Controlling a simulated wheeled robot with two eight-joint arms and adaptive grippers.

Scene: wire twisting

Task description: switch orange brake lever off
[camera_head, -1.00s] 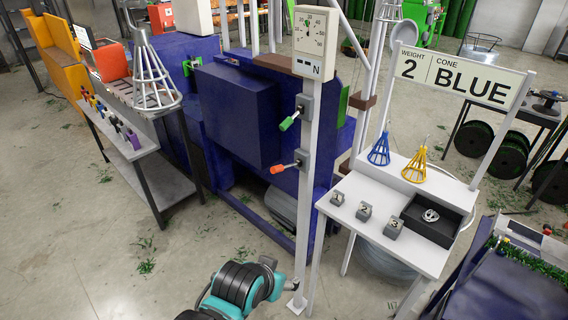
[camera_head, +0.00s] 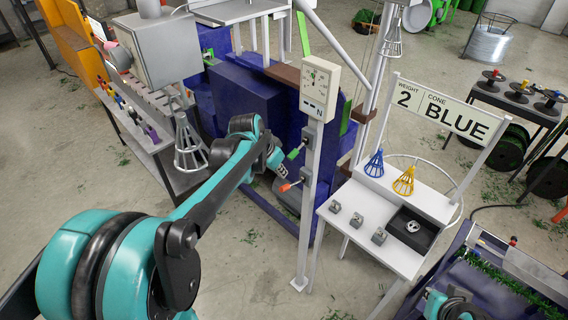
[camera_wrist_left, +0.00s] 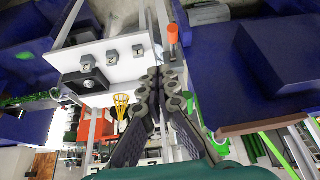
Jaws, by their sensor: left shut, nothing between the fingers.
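The orange brake lever (camera_head: 286,187) sticks out to the left from a grey switch box low on the white post (camera_head: 304,235). In the left wrist view, the orange lever (camera_wrist_left: 172,35) appears just beyond my fingertips, with a small visible gap. A green lever (camera_head: 293,153) sits above it on the same post. My left gripper (camera_head: 278,163) is close to the two levers, on their left side, and partly hidden by its own wrist. In the left wrist view, my left gripper (camera_wrist_left: 166,78) has its fingers together and empty. My right gripper is out of view.
A dial box (camera_head: 320,90) tops the post. The blue machine (camera_head: 240,100) stands close behind the levers. Right of the post is a white table (camera_head: 392,248) with blue and yellow cones, several weights and a black box. Floor is open in front.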

